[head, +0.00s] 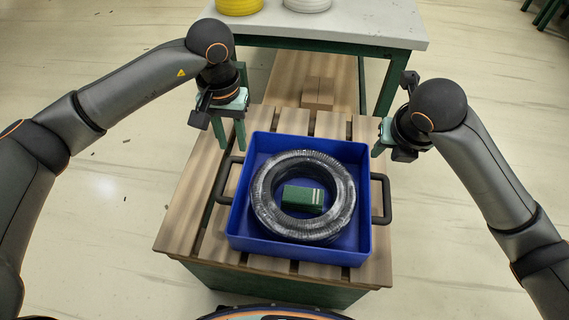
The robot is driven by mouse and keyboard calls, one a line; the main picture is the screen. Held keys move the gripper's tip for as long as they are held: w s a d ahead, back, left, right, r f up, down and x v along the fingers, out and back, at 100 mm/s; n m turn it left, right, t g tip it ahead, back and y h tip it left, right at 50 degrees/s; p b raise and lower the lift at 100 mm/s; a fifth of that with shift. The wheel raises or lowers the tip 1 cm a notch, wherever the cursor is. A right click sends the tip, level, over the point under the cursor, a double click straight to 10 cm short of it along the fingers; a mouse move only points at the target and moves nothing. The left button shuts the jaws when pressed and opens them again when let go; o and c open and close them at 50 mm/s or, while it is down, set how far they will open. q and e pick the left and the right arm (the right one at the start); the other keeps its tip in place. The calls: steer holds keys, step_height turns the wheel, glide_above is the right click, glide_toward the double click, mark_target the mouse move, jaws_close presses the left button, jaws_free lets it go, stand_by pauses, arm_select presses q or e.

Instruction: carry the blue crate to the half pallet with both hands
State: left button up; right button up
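The blue crate (300,248) rests on a slatted wooden half pallet (190,205). A black coiled hose (338,215) and a green box (303,197) inside the coil lie in it. Black handles stick out on its left (222,180) and right (386,199) sides. My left gripper (229,143) is open and empty, its two fingers apart, beyond the left handle. My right gripper (379,150) is beyond the right handle, clear of it. One of its fingers shows; the other is hidden, so its opening is unclear.
A grey-topped table (340,27) with green legs stands behind the pallet. It carries a yellow coil (239,6) and a white coil (307,4). A small cardboard box (318,92) sits on its lower wooden shelf. The floor at both sides is mostly clear.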

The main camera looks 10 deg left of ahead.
steer(key=w+r+p+v, duration=0.1)
steer(key=p+v, duration=0.5)
steer(key=v, duration=0.6)
steer(key=w+p+v, duration=0.3)
steer(key=p+v, duration=0.3)
steer(key=v, duration=0.6)
steer(key=shift+w+r+p, duration=0.2)
steer(key=shift+r+p, duration=0.1)
steer(key=shift+r, duration=0.15)
steer(key=shift+d, duration=0.1)
